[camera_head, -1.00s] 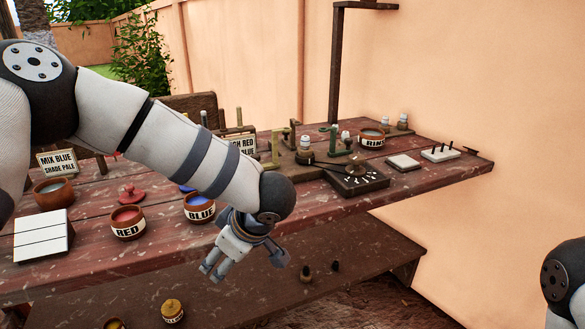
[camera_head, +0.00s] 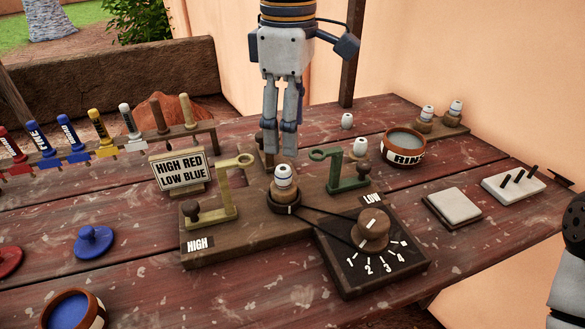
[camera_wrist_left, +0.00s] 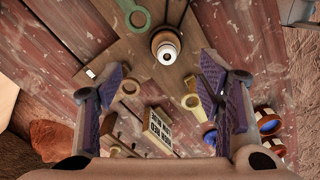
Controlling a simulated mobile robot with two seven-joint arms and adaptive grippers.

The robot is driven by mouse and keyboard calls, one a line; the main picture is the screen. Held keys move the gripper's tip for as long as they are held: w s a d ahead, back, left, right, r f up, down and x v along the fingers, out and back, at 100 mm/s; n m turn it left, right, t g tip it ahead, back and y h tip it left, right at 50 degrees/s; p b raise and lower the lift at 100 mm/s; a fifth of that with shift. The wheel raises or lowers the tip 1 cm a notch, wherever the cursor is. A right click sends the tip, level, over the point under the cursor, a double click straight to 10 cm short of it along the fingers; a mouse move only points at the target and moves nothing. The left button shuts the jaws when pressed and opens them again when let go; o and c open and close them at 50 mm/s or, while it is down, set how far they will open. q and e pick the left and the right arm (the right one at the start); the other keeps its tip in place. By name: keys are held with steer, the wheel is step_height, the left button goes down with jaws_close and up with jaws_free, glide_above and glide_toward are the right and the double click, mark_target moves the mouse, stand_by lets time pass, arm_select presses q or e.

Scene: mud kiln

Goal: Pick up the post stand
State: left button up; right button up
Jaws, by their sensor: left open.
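The thing that best fits the post stand is a white block (camera_head: 513,184) with several short dark posts. It lies flat at the right end of the table, apart from my grippers. In the left wrist view that pot (camera_wrist_left: 165,47) shows just beyond the two spread fingers (camera_wrist_left: 164,82). The white block is not clear in that view. Only part of my right arm shows at the right edge; its gripper is out of sight.
A rinse bowl (camera_head: 403,148), a pale tile (camera_head: 452,206) and a sign (camera_head: 180,172) stand around.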

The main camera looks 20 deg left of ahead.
mark_target(283, 170)
arm_select(q)
steer(key=f, duration=0.7)
steer(key=s+a+f, duration=0.1)
steer(key=f, duration=0.2)
steer(key=shift+f, duration=0.15)
steer(key=c, duration=1.1)
